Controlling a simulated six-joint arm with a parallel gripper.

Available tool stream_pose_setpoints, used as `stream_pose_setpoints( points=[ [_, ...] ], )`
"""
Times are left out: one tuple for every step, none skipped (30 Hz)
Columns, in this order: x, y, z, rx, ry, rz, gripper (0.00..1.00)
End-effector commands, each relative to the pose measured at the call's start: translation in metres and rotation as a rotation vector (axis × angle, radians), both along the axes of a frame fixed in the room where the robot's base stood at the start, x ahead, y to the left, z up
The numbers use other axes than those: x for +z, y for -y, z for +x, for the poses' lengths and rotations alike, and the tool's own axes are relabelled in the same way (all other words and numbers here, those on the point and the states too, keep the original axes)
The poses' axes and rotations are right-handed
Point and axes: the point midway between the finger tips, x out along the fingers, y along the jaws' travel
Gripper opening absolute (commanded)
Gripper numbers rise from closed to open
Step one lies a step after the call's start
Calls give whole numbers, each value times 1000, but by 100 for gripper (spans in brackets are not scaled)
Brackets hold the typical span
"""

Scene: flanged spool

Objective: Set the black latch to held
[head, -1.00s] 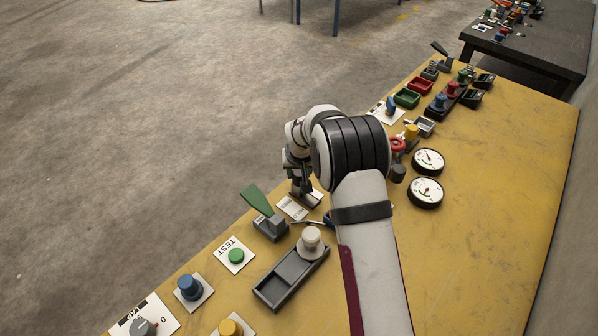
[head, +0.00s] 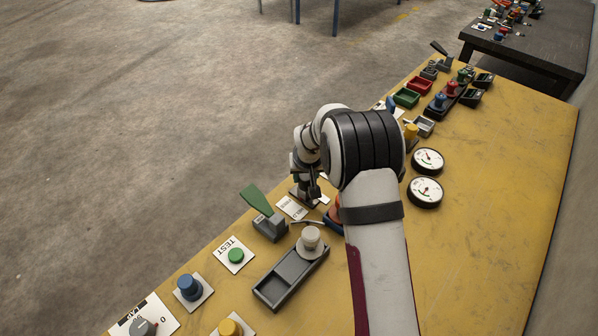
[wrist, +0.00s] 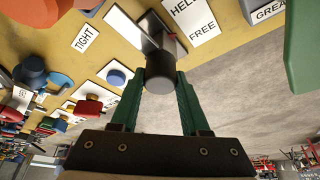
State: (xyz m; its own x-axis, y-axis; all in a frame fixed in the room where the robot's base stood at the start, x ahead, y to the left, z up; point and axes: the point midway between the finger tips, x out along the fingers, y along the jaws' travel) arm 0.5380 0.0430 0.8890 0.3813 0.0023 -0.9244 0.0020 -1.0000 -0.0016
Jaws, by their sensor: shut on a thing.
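The black latch (wrist: 160,72) is a dark cylindrical knob on a grey base plate, in the upper middle of the wrist view. My gripper (wrist: 162,84) has its two green fingers closed on either side of the knob. A white card (wrist: 190,24) beside the latch reads HELD and FREE, with HELD partly cut off. A small red mark shows at the latch near the card; I cannot tell which word it matches. In the head view my gripper (head: 309,187) points down at the latch base, and the knob is mostly hidden by it.
In the head view a green lever (head: 257,202) stands left of the gripper, with a grey slotted tray (head: 283,282) nearer. Two round gauges (head: 426,175) lie to the right. The yellow bench (head: 500,190) is clear on its right side.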

Motion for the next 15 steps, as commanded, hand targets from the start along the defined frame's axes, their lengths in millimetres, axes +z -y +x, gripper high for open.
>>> stream_pose_setpoints(
  points=[
    [1, 6, -6, -3, 1, 0, 0],
    [1, 9, -9, -3, 0, 0, 0],
    [1, 13, -13, -3, 1, 0, 0],
    [1, 15, -15, -3, 2, 0, 0],
    [1, 16, -17, -4, 1, -1, 0],
    [0, 18, -18, -3, 1, -1, 0],
    [0, 18, -18, -2, 1, -1, 0],
    [0, 18, -19, -2, 1, -1, 0],
    [0, 19, -19, -3, 0, -2, 0],
    [0, 19, -19, -3, 0, -2, 0],
    [0, 19, -19, -3, -1, -2, 0],
    [0, 19, -19, -4, -2, -2, 0],
    [0, 20, -19, -4, -2, -3, 0],
    [0, 20, -19, -5, -3, -2, 0],
    [0, 20, -20, -6, -4, -2, 51]
  ],
)
